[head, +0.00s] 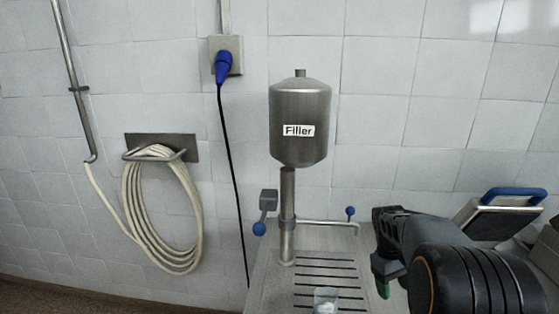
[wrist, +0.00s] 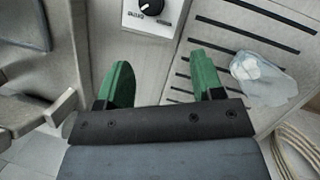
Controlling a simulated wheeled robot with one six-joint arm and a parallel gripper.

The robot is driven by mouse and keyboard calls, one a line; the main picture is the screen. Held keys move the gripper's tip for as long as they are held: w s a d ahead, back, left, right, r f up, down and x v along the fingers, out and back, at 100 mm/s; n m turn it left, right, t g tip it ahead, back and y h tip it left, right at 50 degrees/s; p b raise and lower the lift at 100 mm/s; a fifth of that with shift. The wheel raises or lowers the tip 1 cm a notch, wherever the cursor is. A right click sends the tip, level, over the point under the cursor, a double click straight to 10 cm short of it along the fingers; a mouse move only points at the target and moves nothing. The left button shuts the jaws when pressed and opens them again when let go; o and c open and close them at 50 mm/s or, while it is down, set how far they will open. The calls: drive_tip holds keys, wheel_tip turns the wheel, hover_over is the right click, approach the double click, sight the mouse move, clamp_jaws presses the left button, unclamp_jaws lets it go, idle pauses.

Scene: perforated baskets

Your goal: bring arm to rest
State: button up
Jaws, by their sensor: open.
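My gripper (wrist: 162,82) shows in the wrist view with its two green fingers wide apart and nothing between them. In the head view my gripper (head: 383,288) is at the lower right, mostly hidden by my own dark arm. It is over the right side of the metal counter, to the right of the slotted drain area.
A metal tank marked "Filler" (head: 300,110) stands on a post over the slotted counter (head: 262,285). A clear container with whitish contents (head: 326,300) sits on the slots. A control knob (wrist: 151,7) is ahead of the fingers. A coiled hose (head: 150,220) hangs left.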

drive_tip(key=s+a+r+m+t, duration=0.1)
drive_tip(key=s+a+r+t, duration=0.2)
drive_tip(key=s+a, duration=0.3)
drive_tip(key=s+a+r+m+t+y, duration=0.1)
drive_tip(key=s+a+r+m+t, duration=0.1)
drive_tip(key=s+a, duration=0.4)
drive_tip(key=a+r+t, duration=0.1)
drive_tip(key=a+t, duration=0.1)
drive_tip(key=shift+a+t+y, duration=0.3)
drive_tip(key=shift+a, duration=0.05)
drive_tip(key=shift+c, duration=0.2)
